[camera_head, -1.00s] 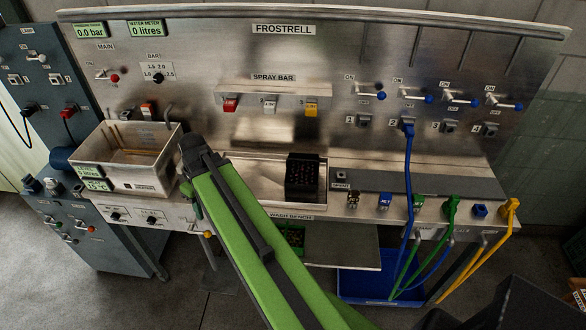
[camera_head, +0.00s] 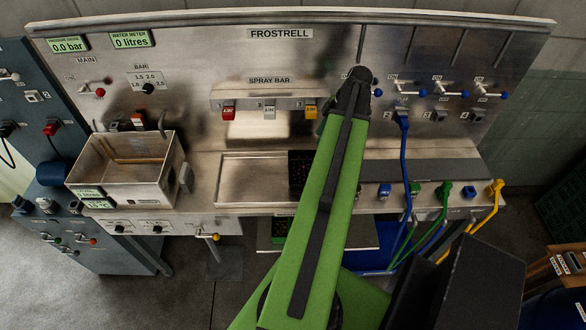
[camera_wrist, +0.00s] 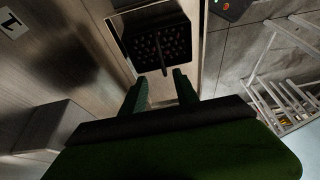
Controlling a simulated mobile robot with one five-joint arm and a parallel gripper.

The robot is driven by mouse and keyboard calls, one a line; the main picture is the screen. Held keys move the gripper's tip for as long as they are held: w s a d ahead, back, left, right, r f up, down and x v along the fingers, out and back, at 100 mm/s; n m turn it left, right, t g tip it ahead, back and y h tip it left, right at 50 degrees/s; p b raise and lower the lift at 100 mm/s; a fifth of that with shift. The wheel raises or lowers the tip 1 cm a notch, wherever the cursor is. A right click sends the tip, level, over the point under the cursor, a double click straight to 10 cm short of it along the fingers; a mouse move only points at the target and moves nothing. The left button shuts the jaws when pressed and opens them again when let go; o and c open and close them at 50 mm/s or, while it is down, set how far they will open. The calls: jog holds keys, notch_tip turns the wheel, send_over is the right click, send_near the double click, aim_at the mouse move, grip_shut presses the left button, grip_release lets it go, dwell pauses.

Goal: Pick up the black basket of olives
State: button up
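The black basket (camera_head: 297,168) stands in the shallow metal bay of the wash bench, partly hidden behind my arm in the head view. In the wrist view the basket (camera_wrist: 150,42) lies beyond my fingertips, with small dark round pieces inside and a thin bar rising toward me. My gripper (camera_wrist: 161,77) is open, its two green fingers apart with nothing held between them. The fingers are short of the basket and point toward its near side. In the head view my arm's links hide the gripper.
The upright panel (camera_head: 190,60) with switches and the spray bar (camera_head: 268,104) stands behind the bay. A metal tank (camera_head: 125,185) is at the left. Colored hoses (camera_head: 407,160) hang at the right. Another dark container (camera_head: 280,229) sits under the bench.

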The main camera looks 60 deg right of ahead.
jog(key=b, duration=1.1)
send_near(301, 170)
jog(key=shift+w+a+f, duration=0.35)
jog(key=shift+w+a, duration=0.15)
jog(key=shift+w, duration=0.2)
jog(key=shift+r, duration=0.1)
jog(key=b+x, duration=0.5)
jog(key=x, duration=0.1)
jog(key=shift+s, duration=0.1)
jog(key=shift+r, duration=0.2)
grip_shut()
